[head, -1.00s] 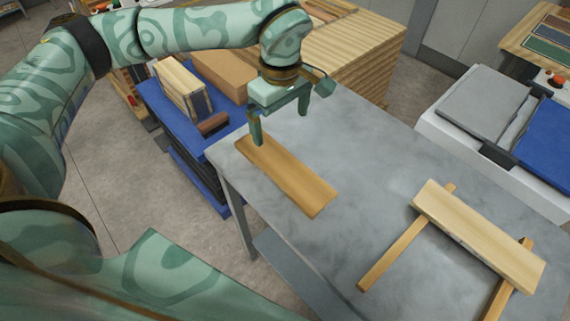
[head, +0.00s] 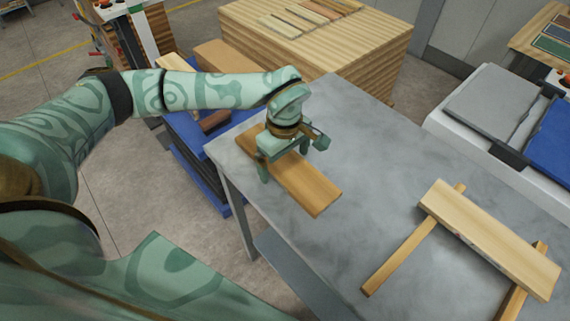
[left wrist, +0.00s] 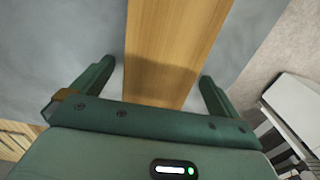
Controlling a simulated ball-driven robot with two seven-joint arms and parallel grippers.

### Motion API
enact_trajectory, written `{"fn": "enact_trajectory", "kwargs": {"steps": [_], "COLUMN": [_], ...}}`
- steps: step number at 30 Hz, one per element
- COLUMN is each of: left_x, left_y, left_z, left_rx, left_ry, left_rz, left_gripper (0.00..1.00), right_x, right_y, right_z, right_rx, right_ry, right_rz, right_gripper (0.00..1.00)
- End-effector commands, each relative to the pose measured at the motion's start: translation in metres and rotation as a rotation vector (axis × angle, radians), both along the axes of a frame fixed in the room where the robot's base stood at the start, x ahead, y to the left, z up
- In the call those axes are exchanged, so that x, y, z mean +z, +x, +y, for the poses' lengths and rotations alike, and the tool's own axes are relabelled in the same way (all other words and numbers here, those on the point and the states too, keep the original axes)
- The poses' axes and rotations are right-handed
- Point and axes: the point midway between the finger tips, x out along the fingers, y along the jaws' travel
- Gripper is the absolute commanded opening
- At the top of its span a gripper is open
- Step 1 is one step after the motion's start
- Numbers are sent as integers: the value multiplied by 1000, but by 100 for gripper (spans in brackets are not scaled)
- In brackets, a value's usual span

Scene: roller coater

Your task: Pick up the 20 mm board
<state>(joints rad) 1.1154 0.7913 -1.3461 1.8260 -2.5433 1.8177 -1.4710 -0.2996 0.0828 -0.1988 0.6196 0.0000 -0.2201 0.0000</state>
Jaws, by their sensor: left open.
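A flat brown board (head: 314,190) lies on the grey metal table near its left edge. A paler, thicker-looking board (head: 490,238) rests across two wooden strips at the right of the table. No marking of thickness is legible on either. My left gripper (head: 284,164) is open over the brown board in the head view, with one finger on each side of it. In the left wrist view the brown board (left wrist: 176,35) runs between the two open fingers, with a gap on both sides, and the gripper's shadow falls on it. My right gripper is not in view.
The grey table (head: 350,130) is bare between the two boards. A tall stack of wooden boards (head: 335,50) stands behind it. A blue cart (head: 190,140) with blocks stands behind left. A white machine (head: 465,135) with grey and blue tops stands at the right.

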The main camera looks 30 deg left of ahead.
Motion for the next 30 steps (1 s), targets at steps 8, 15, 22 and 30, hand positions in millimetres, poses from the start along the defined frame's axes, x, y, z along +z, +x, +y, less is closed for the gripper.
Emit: {"fn": "enact_trajectory", "kwargs": {"steps": [8, 15, 22, 30], "left_x": [1, 1, 16, 81], "left_y": [0, 0, 1, -18], "left_z": [0, 0, 0, -33], "left_rx": [0, 0, 0, -8], "left_ry": [0, -1, -1, -3], "left_rz": [0, -1, -4, -8], "left_gripper": [50, 44, 44, 44], "right_x": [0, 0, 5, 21], "right_y": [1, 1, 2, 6], "right_z": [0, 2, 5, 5], "right_rx": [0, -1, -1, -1], "right_ry": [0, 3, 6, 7], "right_rz": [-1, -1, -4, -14], "right_gripper": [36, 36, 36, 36]}}
